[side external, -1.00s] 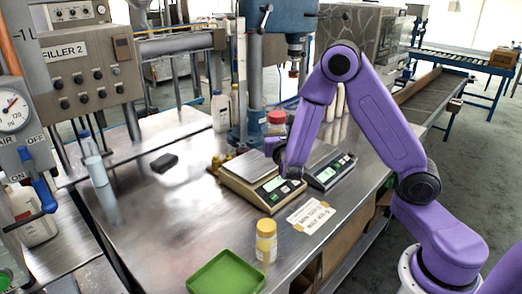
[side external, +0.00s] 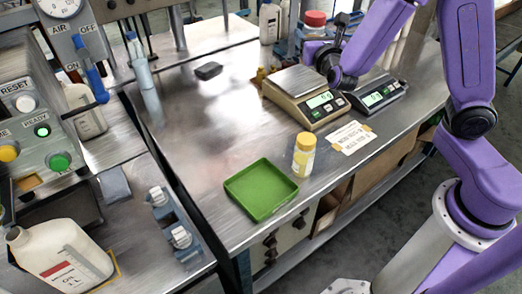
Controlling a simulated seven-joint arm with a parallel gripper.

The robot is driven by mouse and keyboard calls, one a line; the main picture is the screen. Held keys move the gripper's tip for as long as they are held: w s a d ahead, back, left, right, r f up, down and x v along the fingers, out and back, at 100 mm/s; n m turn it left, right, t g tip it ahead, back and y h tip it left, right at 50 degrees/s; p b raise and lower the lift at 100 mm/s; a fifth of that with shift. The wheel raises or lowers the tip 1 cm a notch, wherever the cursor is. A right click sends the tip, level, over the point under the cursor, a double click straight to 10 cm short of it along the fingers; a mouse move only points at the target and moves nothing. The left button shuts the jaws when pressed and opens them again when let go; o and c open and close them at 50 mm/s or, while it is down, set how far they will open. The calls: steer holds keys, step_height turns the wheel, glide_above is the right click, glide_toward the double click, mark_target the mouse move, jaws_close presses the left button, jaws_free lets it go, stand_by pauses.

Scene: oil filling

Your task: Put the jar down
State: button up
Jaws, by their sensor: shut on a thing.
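A jar with a red lid (side external: 315,19) shows just beyond my gripper at the back of the steel table, near the scales. I cannot tell whether the jar's base touches anything. A yellow-lidded jar (side external: 304,155) stands upright on the table near the front edge, apart from my gripper.
A tan scale (side external: 296,84) and a dark scale (side external: 377,93) stand below my gripper in the picture. The table's middle left is mostly clear, with a small black block (side external: 208,71).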

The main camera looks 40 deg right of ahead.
steer(key=s+a+n+t+y, duration=0.2)
steer(key=s+a+n+y, duration=0.35)
steer(key=a, duration=0.85)
steer(key=n+y, duration=0.2)
steer(key=y, duration=0.4)
glide_above(274, 189)
steer(key=f, duration=0.1)
step_height(274, 189, down, 24)
steer(key=shift+f, duration=0.15)
steer(key=shift+f, duration=0.1)
steer(key=o, duration=1.3)
steer(key=shift+c, duration=0.2)
